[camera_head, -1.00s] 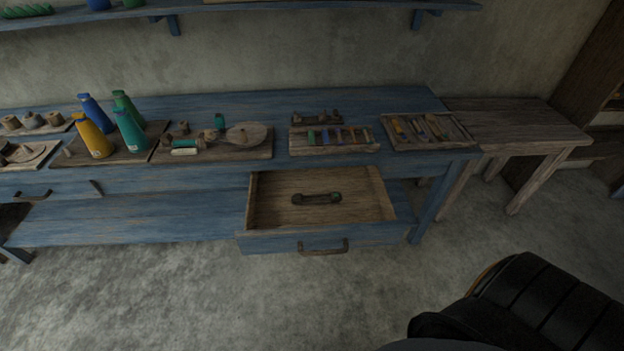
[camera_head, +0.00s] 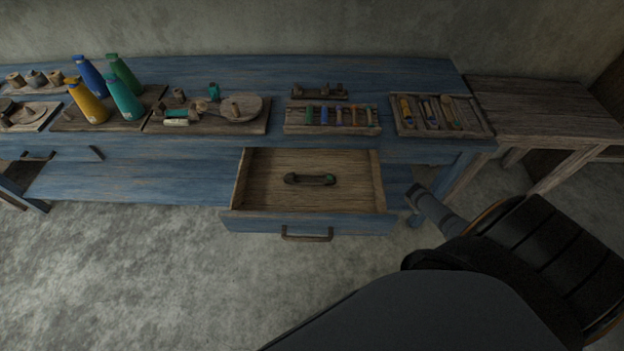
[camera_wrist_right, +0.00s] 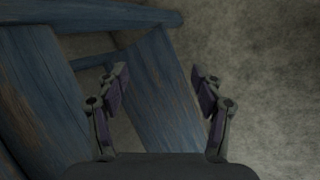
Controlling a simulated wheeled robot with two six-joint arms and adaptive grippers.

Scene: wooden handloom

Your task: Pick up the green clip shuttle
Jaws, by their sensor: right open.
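The clip shuttle (camera_head: 310,180), a small dark bar with green at its ends, lies on the floor of the open drawer (camera_head: 260,190) in the head view. My right arm comes in from the lower right, its far end beside the drawer's right side, apart from the shuttle. In the right wrist view my right gripper (camera_wrist_right: 163,87) is open, with nothing between its fingers; blue wooden boards lie beyond it. The shuttle does not show in that view. My left gripper is not in view.
The drawer hangs out of a blue workbench (camera_head: 350,75); its front has a handle (camera_head: 307,236). On the bench stand bottles (camera_head: 125,100), a tray of coloured pieces (camera_head: 331,118) and a tool tray (camera_head: 440,118). A plain wooden table (camera_head: 530,105) adjoins on the right.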

